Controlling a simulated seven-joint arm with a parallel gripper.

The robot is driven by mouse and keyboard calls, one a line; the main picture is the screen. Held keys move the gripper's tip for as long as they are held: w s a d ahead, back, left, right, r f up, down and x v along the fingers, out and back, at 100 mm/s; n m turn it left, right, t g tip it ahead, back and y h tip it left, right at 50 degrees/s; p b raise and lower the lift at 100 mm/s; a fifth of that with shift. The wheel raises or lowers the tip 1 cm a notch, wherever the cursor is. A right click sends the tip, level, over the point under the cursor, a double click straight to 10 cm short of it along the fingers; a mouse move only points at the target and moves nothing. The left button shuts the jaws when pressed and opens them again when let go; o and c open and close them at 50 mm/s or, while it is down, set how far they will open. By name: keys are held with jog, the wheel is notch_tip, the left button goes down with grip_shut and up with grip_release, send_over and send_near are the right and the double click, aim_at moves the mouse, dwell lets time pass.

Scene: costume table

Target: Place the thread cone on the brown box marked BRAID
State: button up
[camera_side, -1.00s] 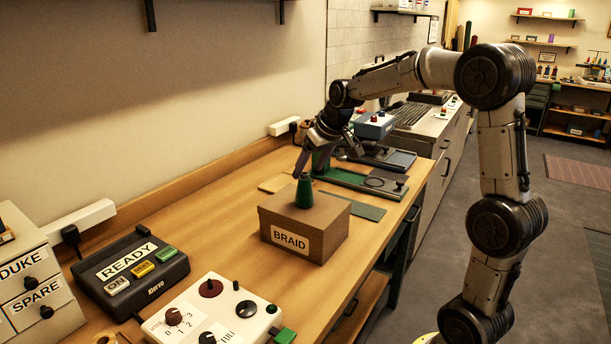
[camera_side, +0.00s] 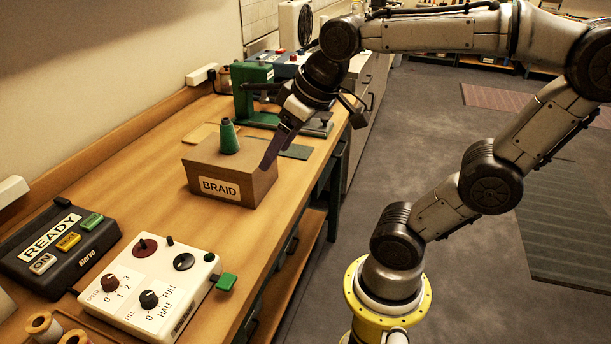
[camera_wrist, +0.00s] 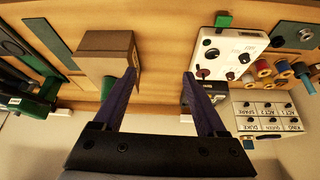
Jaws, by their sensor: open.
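The green thread cone (camera_side: 228,137) stands upright on top of the brown box (camera_side: 203,168) marked BRAID, near the middle of its lid. My gripper (camera_side: 268,164) is to the right of the cone in the side view, its fingers pointing down by the box's right side, and nothing shows in it. In the wrist view my gripper (camera_wrist: 159,74) has its fingers wide apart with bare table between them. The box (camera_wrist: 106,43) lies beside the left finger there, partly covered by it; the cone is mostly hidden in that view.
A white control panel (camera_side: 128,304) with knobs and a dark READY console (camera_side: 25,262) stand on the table nearer the camera. A green machine (camera_side: 251,87) stands behind the box. Thread spools (camera_wrist: 281,66) lie at the right in the wrist view. Table between box and panel is clear.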

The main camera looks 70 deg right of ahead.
jog(key=s+a+f+n, duration=0.1)
jog(key=s+a+f, duration=0.1)
jog(key=s+f, duration=0.2)
jog(key=shift+s+a+f+y, duration=0.2)
jog(key=shift+s+a+y, duration=0.1)
jog(key=shift+s, duration=0.95)
